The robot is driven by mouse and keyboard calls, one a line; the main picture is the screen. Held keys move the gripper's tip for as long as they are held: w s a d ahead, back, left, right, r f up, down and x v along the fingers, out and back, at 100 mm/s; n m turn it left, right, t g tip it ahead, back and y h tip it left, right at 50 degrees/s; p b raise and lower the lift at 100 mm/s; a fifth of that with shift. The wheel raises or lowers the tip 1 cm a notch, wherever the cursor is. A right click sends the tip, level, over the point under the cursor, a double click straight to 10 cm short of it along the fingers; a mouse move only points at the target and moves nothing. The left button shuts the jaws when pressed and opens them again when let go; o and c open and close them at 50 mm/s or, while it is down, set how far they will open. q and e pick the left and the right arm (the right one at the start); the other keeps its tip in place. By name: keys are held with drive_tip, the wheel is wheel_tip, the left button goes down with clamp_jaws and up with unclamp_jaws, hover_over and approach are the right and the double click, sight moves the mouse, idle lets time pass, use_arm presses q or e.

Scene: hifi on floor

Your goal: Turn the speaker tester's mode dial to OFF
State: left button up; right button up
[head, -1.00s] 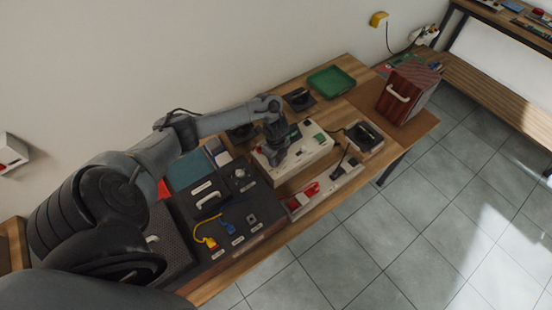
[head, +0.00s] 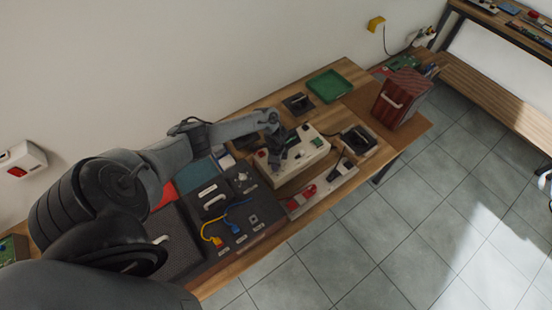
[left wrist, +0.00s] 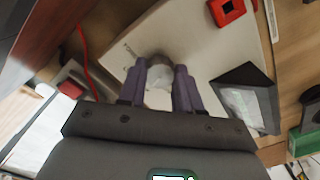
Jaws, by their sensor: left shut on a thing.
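The speaker tester (head: 312,153) is a cream-white box on the wooden table. Its pale top also fills the middle of the left wrist view (left wrist: 195,40). My left gripper (head: 279,162) points down onto the tester's top. In the left wrist view, its two purple-grey fingers (left wrist: 160,78) are shut on a round, pale grey dial (left wrist: 159,72). The fingers hide the dial's sides, and I cannot read its marking or pointer. A red square part (left wrist: 228,11) and a black wedge-shaped part with a pale face (left wrist: 245,98) show nearby. My right gripper is not in view.
A dark panel with cables and a handle (head: 240,236) lies left of the tester. A pale tray with red items (head: 322,188) is in front. A black unit (head: 359,139) and a reddish wooden box (head: 402,98) stand right; a green tray (head: 331,86) is behind.

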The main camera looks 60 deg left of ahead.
use_arm(q)
drive_tip(key=n+p, duration=0.4)
drive_tip(key=n, duration=0.1)
drive_tip(key=shift+r+n, duration=0.2)
drive_tip(key=shift+n, duration=0.1)
drive_tip(key=n+p, duration=0.1)
drive_tip(key=n, duration=0.2)
drive_tip(key=shift+d+f+n+p, duration=0.1)
drive_tip(key=shift+n+p, duration=0.2)
drive_tip(key=shift+p, duration=0.05)
drive_tip(key=shift+n, duration=0.5)
drive_tip(key=shift+f, duration=0.1)
drive_tip(key=o, duration=1)
drive_tip(key=shift+o, duration=0.2)
drive_tip(key=shift+p, duration=0.3)
